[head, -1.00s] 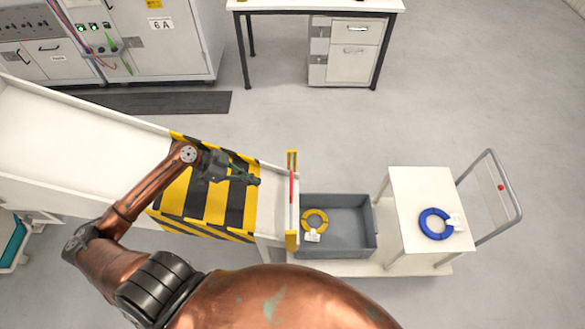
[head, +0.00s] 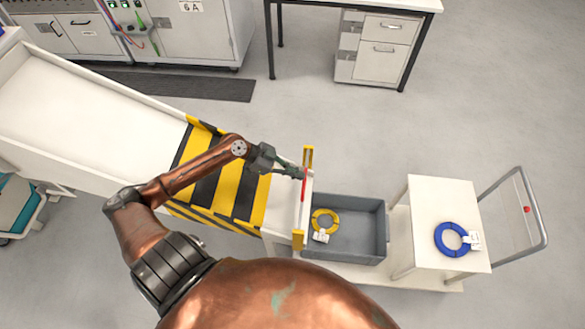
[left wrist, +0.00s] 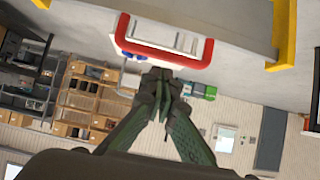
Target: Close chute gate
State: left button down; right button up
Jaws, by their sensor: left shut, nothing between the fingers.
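The chute (head: 75,105) slopes down from the upper left, with a black and yellow striped section (head: 232,185) near its lower end. At that end stands the gate, a yellow frame (head: 299,239) with a red part (head: 304,190) between its posts. In the left wrist view the red part (left wrist: 205,60) is a rounded red frame, and a yellow post (left wrist: 283,35) stands at its right. My left gripper (head: 303,173) is shut and empty, right by the red part near the far post; contact cannot be told. Its closed fingers show in the left wrist view (left wrist: 160,88). My right gripper is not in view.
A grey bin (head: 360,225) holding a yellow reel (head: 323,216) stands just beyond the gate. A white table (head: 430,200) with a blue reel (head: 441,240) is right of it, beside a trolley handle (head: 530,225). Cabinets and a desk (head: 350,5) stand behind.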

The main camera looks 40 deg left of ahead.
pick_arm(q)
jog(key=shift+w+d+f, duration=0.1)
jog(key=shift+f, duration=0.45)
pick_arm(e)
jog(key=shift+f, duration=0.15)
pick_arm(q)
notch_tip(320, 180, down, 9)
jog(key=b, duration=0.4)
jog(key=shift+f, duration=0.2)
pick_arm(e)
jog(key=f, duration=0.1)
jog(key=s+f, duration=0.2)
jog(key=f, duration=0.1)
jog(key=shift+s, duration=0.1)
